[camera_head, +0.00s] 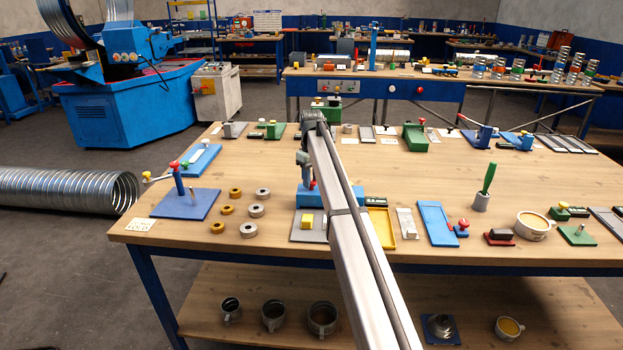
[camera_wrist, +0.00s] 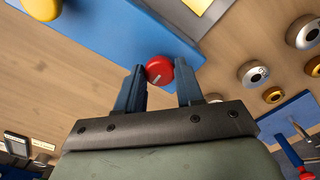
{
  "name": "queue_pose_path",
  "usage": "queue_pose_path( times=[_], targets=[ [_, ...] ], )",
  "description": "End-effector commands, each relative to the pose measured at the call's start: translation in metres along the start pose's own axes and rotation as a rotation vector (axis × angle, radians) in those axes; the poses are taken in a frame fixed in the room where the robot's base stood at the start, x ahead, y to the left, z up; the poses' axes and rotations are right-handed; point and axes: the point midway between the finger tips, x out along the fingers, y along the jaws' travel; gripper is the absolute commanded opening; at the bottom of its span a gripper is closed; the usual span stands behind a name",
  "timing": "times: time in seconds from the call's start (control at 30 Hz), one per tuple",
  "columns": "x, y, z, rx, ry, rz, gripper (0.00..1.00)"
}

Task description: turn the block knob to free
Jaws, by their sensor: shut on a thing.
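The block knob (camera_wrist: 159,70) is a round red knob with a short white line on its face, set at the end of a long blue block (camera_wrist: 125,35). My gripper (camera_wrist: 160,76) has one finger on each side of the knob and is shut on it. In the head view the blue block (camera_head: 330,198) lies near the middle of the table, under my arm. A bit of red knob (camera_head: 312,185) shows just below my gripper (camera_head: 306,176). The block's far end has a yellow knob (camera_wrist: 42,8) in the wrist view. No label for free is readable.
A grey plate with a yellow block (camera_head: 307,221) lies just in front. Several metal and brass rings (camera_head: 248,230) lie to the left, beside a blue plate with a red-topped post (camera_head: 184,204). A yellow tray (camera_head: 381,228) is to the right. Bare wood lies between them.

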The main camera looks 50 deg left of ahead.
Motion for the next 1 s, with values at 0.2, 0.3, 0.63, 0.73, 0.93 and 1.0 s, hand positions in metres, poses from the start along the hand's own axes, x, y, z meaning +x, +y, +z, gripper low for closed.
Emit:
queue_pose_path(
  times=[0.2, 0.3, 0.63, 0.73, 0.93, 1.0],
  targets=[
    [0.000, 0.000, 0.000, 0.000, 0.001, 0.000, 0.48],
    [0.000, 0.000, 0.000, 0.000, 0.000, 0.000, 0.58],
    [-0.002, 0.000, 0.000, 0.001, 0.000, 0.000, 0.62],
    [-0.008, 0.000, -0.001, 0.001, 0.001, 0.001, 0.62],
    [-0.039, 0.001, -0.001, 0.001, 0.002, 0.001, 0.62],
    [-0.053, 0.001, -0.001, 0.001, 0.002, 0.001, 0.62]
  ],
)
